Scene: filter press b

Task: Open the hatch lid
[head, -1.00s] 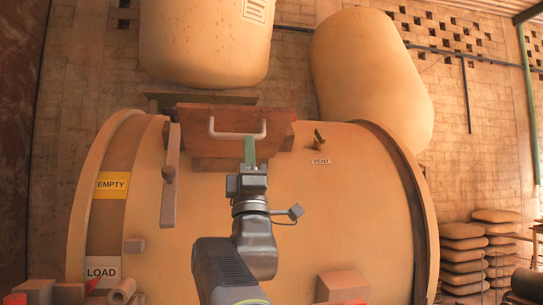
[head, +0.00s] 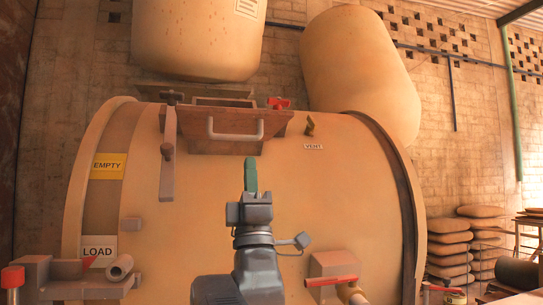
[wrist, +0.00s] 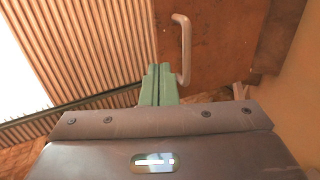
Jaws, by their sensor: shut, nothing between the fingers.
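The hatch lid (head: 195,125) is a rusty brown panel on top of the big tan drum. A pale U-shaped handle (head: 236,136) is fixed to its face and also shows in the wrist view (wrist: 186,50). Behind the lid a box-like hatch rim (head: 222,102) shows, with what looks like an opening in it. My gripper (head: 250,162) has green fingers, shut and empty. It is below and slightly right of the handle, apart from it. In the wrist view the fingertips (wrist: 159,70) are left of the handle.
A latch-like bar (head: 168,155) stands left of the lid, and a red knob (head: 278,103) to its right. A small vent lever (head: 310,125) is farther right. Red-handled fittings (head: 332,281) sit low at the front. Two tan tanks (head: 360,65) stand behind.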

